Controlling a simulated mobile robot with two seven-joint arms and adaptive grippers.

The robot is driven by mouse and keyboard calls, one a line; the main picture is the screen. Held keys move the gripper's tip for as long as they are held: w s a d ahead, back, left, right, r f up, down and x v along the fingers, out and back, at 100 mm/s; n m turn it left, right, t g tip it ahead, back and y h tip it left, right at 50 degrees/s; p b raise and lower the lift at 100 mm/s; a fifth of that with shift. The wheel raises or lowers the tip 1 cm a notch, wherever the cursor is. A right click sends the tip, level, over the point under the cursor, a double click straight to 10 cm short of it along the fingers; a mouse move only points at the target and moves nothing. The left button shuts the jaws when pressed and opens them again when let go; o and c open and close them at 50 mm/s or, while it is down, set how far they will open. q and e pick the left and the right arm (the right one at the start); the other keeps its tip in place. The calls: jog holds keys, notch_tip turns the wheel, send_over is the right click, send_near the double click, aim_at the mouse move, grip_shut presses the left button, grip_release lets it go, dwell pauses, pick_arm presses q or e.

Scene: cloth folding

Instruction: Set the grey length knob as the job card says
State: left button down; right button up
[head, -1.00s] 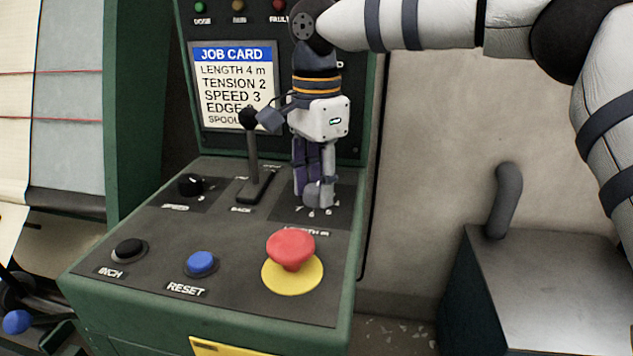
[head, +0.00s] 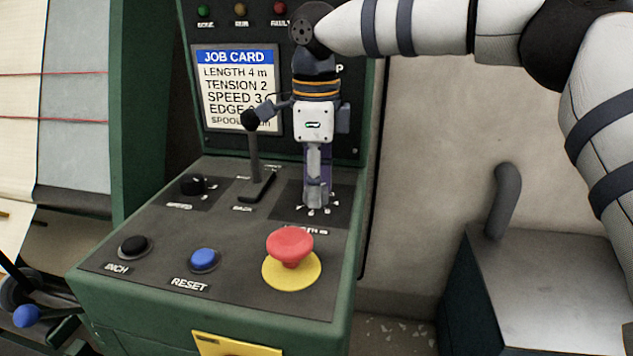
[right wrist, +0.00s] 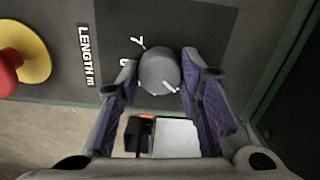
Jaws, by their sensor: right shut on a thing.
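The job card (head: 235,88) on the upright panel reads LENGTH 4 m, TENSION 2 and SPEED 3; its lower lines are partly covered by my wrist and a lever. The grey length knob (right wrist: 159,71) is round with a white pointer line, which points toward the lower right in the right wrist view. My right gripper (head: 316,203) points down over the length dial, with its fingers (right wrist: 159,85) shut on the knob's sides. A 7 and part of another numeral show beside the knob; the other dial marks are hidden by the fingers. My left gripper is not in view.
A red stop button (head: 290,245) on a yellow disc stands close in front of the dial. A black-knobbed lever (head: 254,160) rises to its left, near my wrist. A black speed knob (head: 194,184), black inch button (head: 133,246) and blue reset button (head: 204,259) are further left.

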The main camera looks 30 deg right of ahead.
jog(key=m, duration=0.5)
jog(key=shift+m, duration=2.4)
jog(key=o, duration=1.2)
jog(key=shift+r, duration=0.1)
notch_tip(320, 180, up, 12)
jog(key=shift+f, duration=0.1)
